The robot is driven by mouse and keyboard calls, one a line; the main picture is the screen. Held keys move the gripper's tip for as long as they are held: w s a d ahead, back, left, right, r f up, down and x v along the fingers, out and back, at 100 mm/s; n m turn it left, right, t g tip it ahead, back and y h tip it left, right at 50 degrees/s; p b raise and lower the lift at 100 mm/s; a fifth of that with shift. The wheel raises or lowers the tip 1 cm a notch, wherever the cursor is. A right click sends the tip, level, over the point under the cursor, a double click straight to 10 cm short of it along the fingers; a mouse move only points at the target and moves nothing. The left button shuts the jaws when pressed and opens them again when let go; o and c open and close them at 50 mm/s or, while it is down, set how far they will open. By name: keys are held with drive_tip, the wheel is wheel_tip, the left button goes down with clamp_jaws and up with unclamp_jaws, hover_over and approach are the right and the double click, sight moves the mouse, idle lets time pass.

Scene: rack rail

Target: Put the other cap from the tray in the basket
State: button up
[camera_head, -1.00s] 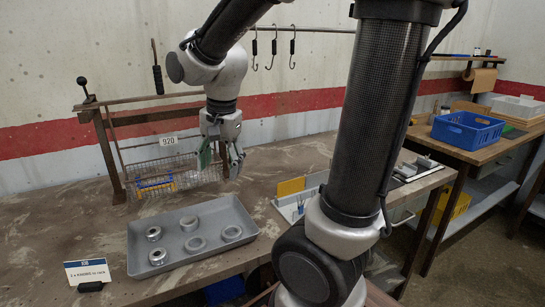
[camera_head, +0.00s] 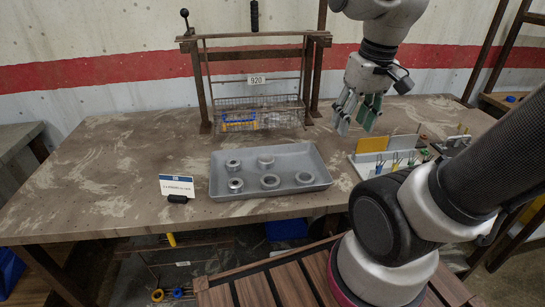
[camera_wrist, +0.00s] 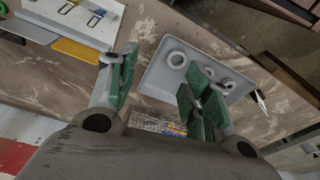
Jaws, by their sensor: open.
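The grey tray (camera_head: 292,160) lies on the bench with several round metal pieces in it. Some are flat open rings, such as the one at the right (camera_head: 304,179). Two at the left, a rear one (camera_head: 233,165) and a front one (camera_head: 235,185), look thicker; I cannot tell surely which is a cap. The wire basket (camera_head: 285,118), with blue and yellow things in it, hangs at the rack behind the tray. My gripper (camera_head: 357,117) is open and empty, above the bench right of the basket. In the wrist view its green fingers (camera_wrist: 158,80) are spread, partly hiding the tray (camera_wrist: 157,82).
A printed card (camera_head: 177,187) stands left of the tray. A light holder (camera_head: 390,158) with a yellow plate and small coloured tools stands to the right. The rack post (camera_head: 308,85) rises beside the basket. The bench's left side is clear.

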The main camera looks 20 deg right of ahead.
sight(266, 158)
drive_tip(key=w+a+f+m+g+y, duration=0.1)
drive_tip(key=w+a+f+m, duration=0.1)
drive_tip(key=w+f+m, duration=0.2)
drive_tip(key=w+a+f+m+y, duration=0.1)
drive_tip(key=w+a+f+m, duration=0.2)
drive_tip(key=w+f+m, duration=0.1)
drive_tip(key=w+a+f+m+g+y, duration=0.1)
drive_tip(key=w+a+f+m, duration=0.2)
drive_tip(key=w, duration=0.3)
drive_tip(key=shift+w+a+f+m+g+y, duration=0.2)
drive_tip(key=shift+f+m+g+y, duration=0.1)
drive_tip(key=shift+f+m, duration=0.35)
drive_tip(key=w+m, duration=0.1)
drive_tip(key=m, duration=0.1)
drive_tip(key=w+a+m, duration=0.1)
drive_tip(key=m, duration=0.1)
drive_tip(key=w+a+m+t, duration=0.1)
drive_tip(key=m, duration=0.1)
drive_tip(key=shift+r+m+y, duration=0.25)
drive_tip(key=shift+y, duration=0.15)
drive_tip(key=x, duration=0.7)
drive_tip(key=shift+w+a, duration=0.1)
drive_tip(key=shift+a, duration=0.1)
drive_tip(key=c, duration=0.7)
